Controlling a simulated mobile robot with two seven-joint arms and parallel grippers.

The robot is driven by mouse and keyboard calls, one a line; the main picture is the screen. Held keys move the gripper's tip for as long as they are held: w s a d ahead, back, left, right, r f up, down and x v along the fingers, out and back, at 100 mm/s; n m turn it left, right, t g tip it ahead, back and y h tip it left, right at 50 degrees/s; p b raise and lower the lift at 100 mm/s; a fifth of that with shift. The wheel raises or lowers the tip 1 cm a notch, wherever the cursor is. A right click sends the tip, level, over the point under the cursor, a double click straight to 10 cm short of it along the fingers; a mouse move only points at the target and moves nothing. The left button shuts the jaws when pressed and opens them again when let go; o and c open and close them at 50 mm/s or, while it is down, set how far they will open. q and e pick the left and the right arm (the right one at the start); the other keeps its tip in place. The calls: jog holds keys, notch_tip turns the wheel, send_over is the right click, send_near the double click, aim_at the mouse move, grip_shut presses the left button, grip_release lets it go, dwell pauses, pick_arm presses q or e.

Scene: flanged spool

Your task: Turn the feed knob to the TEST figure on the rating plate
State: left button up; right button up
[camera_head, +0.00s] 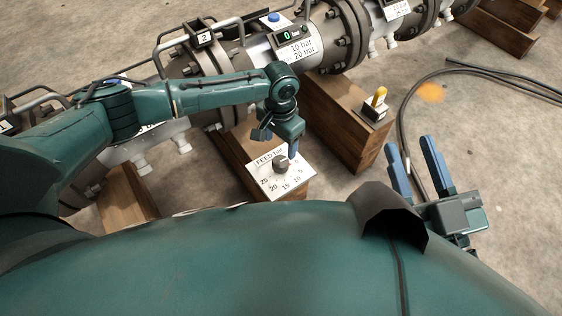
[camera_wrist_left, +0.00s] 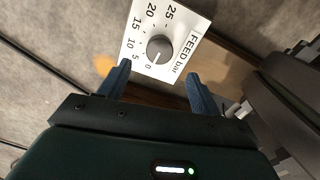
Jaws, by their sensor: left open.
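The grey feed knob (camera_head: 281,164) sits on a white FEED bar dial panel (camera_head: 262,184) marked 0 to 25. In the left wrist view the knob (camera_wrist_left: 160,48) has a pale mark pointing toward 0. The rating plate (camera_head: 302,50) on the pipe reads 10 bar and 20 bar; the words beside the figures are too small to read. My left gripper (camera_head: 279,143) is just above the knob, pointing down. In the left wrist view its fingers (camera_wrist_left: 160,80) are apart, with the knob beyond the gap and nothing held. My right gripper (camera_head: 407,146) is open and empty at the right.
A digital display (camera_head: 288,36) above the plate shows 0. A yellow-handled switch box (camera_head: 376,105) stands on a wooden block (camera_head: 340,125) right of the dial. Flanged pipework (camera_head: 345,35) runs behind. A dark hose (camera_head: 405,110) lies on the concrete floor.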

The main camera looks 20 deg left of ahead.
pick_arm(q)
notch_tip(320, 180, down, 7)
jog(key=b, duration=0.3)
jog(key=shift+f+b, duration=0.4)
jog(key=shift+f, duration=0.3)
pick_arm(e)
jog(key=r+n+y, duration=0.1)
jog(key=r+n+t+y, duration=0.1)
jog(key=r+n+y, duration=0.3)
jog(key=shift+w+d+r+t, duration=0.25)
jog(key=shift+w+d+t, duration=0.05)
jog(key=shift+w, duration=0.1)
